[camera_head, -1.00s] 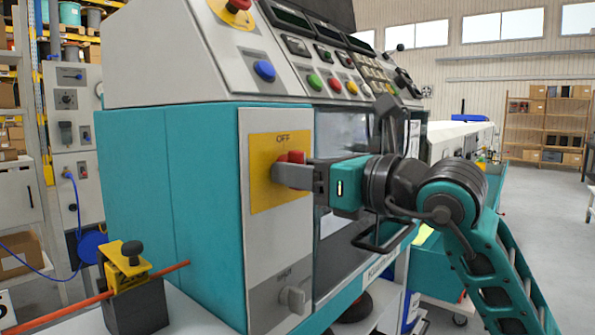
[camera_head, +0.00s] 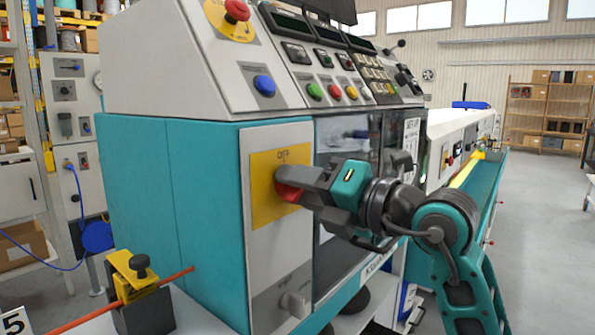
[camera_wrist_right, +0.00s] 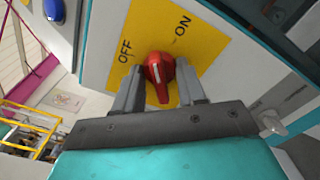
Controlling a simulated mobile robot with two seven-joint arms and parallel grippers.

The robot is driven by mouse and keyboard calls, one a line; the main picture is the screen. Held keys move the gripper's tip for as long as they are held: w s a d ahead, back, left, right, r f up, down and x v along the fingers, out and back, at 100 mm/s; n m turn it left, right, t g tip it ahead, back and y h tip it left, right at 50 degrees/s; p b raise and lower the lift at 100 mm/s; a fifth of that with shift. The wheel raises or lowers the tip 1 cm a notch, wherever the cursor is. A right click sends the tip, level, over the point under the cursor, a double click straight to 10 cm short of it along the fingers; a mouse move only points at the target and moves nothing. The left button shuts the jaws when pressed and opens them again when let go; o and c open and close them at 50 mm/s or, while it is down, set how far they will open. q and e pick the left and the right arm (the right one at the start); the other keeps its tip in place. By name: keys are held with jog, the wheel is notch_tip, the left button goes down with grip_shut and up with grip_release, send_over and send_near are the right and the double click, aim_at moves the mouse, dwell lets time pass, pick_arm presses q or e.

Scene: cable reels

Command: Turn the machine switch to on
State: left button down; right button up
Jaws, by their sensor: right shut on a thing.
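The machine switch is a red rotary knob (camera_head: 287,193) on a yellow plate (camera_head: 262,212) on the machine's front face. "OFF" shows at the plate's top in the head view. In the right wrist view, the red knob (camera_wrist_right: 160,73) has a white mark, with "OFF" to its left and "ON" at its upper right. My right gripper (camera_head: 290,184) reaches in from the right and is shut on the knob, its fingers on either side of it and partly hiding it in the head view. My left gripper is not in view.
Above the plate are a blue button (camera_head: 264,85), a red emergency stop (camera_head: 237,10) and several coloured buttons. A grey lower switch (camera_head: 294,304) sits below the plate. A yellow clamp (camera_head: 131,276) with an orange cable stands at the lower left.

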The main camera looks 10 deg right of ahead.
jog(key=shift+r+m+p, duration=0.2)
jog(key=shift+m+p, duration=0.5)
jog(key=shift+m, duration=0.1)
jog(key=m+p, duration=0.2)
jog(key=p, duration=0.1)
jog(key=shift+m, duration=0.4)
jog(key=shift+f+m+p, duration=0.1)
jog(key=shift+m+p, duration=0.3)
jog(key=shift+p, duration=0.1)
jog(key=shift+m+p, duration=0.7)
jog(key=shift+p, duration=0.35)
jog(key=o, duration=0.8)
jog(key=shift+f, duration=0.1)
jog(key=shift+c, duration=0.2)
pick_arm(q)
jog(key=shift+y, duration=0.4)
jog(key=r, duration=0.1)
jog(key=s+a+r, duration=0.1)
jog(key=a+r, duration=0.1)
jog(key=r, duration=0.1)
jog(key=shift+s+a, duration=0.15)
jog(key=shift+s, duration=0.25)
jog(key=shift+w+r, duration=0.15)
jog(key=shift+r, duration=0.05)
